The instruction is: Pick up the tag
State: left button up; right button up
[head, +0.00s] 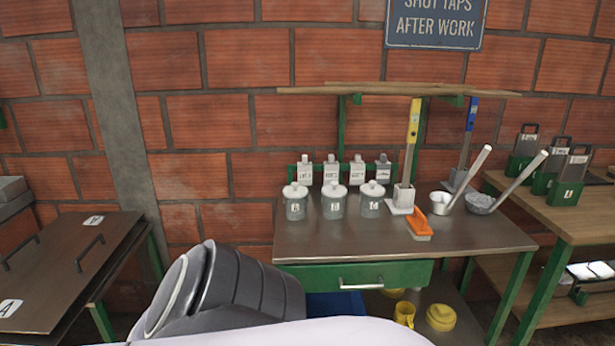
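I cannot make out for certain which thing is the tag. Small labelled pieces that could be tags stand in a row at the back of the metal-topped table: a white one (305,168), two more white ones (331,169) and (357,170), and a greyer one (382,168). Their print is too small to read. Neither gripper shows in the head view; only a dark grey and pale part of my own body fills the bottom middle.
The metal-topped table (440,238) has a green drawer (350,275). A wooden table (550,213) stands right, a lidded bench (60,290) left.

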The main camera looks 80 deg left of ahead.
aim_at(357, 167)
jog(key=u, duration=2.4)
